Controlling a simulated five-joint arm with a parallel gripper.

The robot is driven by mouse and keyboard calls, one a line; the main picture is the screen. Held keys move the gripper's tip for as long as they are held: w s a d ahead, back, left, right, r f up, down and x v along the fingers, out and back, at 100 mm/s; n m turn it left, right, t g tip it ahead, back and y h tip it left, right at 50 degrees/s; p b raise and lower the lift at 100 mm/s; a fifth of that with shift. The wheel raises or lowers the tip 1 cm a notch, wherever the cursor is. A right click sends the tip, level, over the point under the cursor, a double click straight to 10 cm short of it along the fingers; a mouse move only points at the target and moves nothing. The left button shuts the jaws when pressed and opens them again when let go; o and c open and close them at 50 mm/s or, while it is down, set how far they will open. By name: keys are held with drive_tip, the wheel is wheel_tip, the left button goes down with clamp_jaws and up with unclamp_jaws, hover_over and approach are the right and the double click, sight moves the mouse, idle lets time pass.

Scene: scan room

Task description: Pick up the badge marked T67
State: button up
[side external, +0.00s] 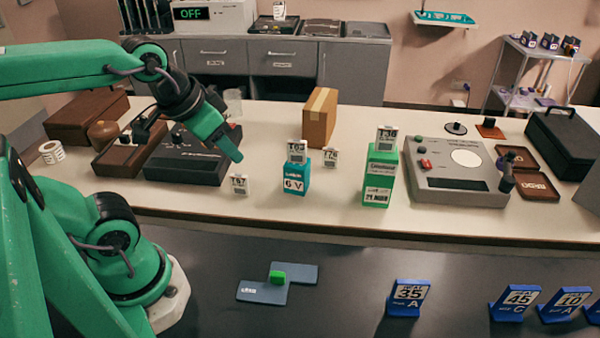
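The small white badge marked T67 (239,184) stands upright near the front edge of the pale bench, in front of a black device's right end. My green gripper (236,156) points down and right, its tip above the badge and apart from it in the picture. Its fingers overlap in this view, so I cannot tell whether they are open or shut. Nothing shows hanging from the tip.
Similar white badges stand on a teal block (296,182), beside it (330,157) and on a green block (379,178). The black device (185,160) is left of T67; a cardboard box (320,117) stands behind. Bare bench lies between the green block and the teal block.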

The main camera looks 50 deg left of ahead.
drive_tip(key=shift+o, duration=0.5)
drive_tip(key=shift+w, duration=0.1)
drive_tip(key=m+g, duration=0.6)
drive_tip(key=m, duration=0.4)
hover_over(239, 175)
wheel_tip(239, 175, down, 14)
drive_tip(key=shift+f, duration=0.15)
drive_tip(key=shift+f, duration=0.15)
drive_tip(key=shift+f, duration=1.2)
drive_tip(key=shift+f, duration=0.1)
